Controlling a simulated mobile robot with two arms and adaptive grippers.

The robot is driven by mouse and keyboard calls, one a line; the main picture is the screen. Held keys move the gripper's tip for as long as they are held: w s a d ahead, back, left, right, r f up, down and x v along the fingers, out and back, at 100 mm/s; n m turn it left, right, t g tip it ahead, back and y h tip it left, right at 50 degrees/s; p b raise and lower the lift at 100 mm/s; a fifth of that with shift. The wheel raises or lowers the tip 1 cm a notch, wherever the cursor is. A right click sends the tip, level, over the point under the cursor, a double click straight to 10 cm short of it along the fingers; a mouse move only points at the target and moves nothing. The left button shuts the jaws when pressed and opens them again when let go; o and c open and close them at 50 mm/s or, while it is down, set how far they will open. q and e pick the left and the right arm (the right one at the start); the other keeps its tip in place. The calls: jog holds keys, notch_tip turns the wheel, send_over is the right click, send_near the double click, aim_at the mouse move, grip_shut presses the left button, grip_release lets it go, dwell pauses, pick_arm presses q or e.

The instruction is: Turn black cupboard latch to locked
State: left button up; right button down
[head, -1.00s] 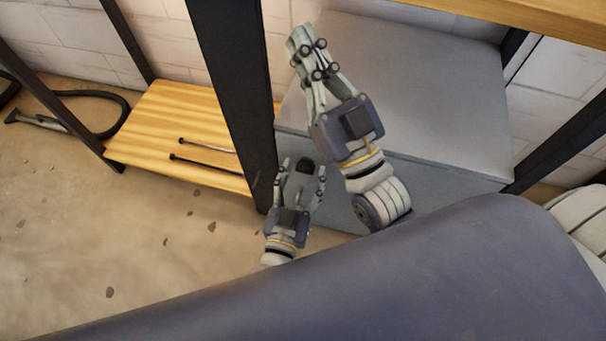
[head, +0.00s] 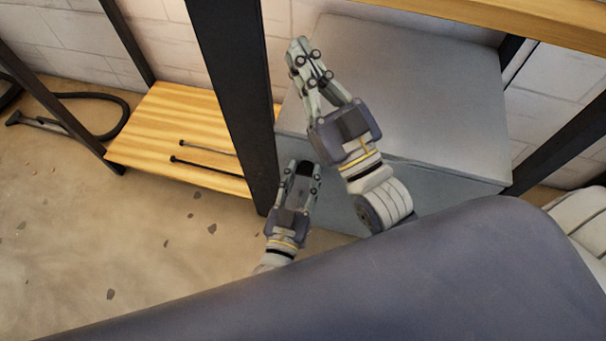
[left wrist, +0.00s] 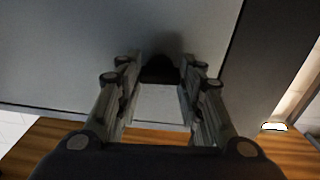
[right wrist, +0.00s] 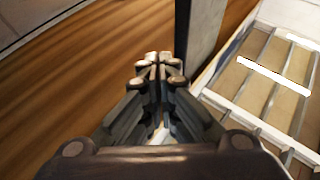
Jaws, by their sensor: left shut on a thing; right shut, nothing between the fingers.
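The grey cupboard (head: 420,85) stands behind the dark post, its grey front facing me. The black latch (left wrist: 160,72) sticks out from that front in the left wrist view. It also shows as a dark block in the head view (head: 305,168). My left gripper (head: 304,174) is shut on the latch, one finger on each side. How far the latch is turned is hard to tell, since the fingers hide its sides. My right gripper (head: 298,46) is shut and empty, raised above the cupboard top; its fingertips meet in the right wrist view (right wrist: 160,58).
A dark upright post (head: 236,95) stands just left of both grippers. A wooden shelf (head: 150,125) with thin black rods lies to the left. A wooden tabletop edge (head: 530,20) crosses the upper right. The floor (head: 110,240) at left is mostly clear.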

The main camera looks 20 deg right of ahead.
dwell(0.3)
pick_arm(q)
jog(key=o, duration=1.1)
jog(key=shift+c, duration=0.2)
jog(key=shift+s, duration=0.1)
jog(key=v, duration=1.2)
jog(key=shift+f, duration=0.1)
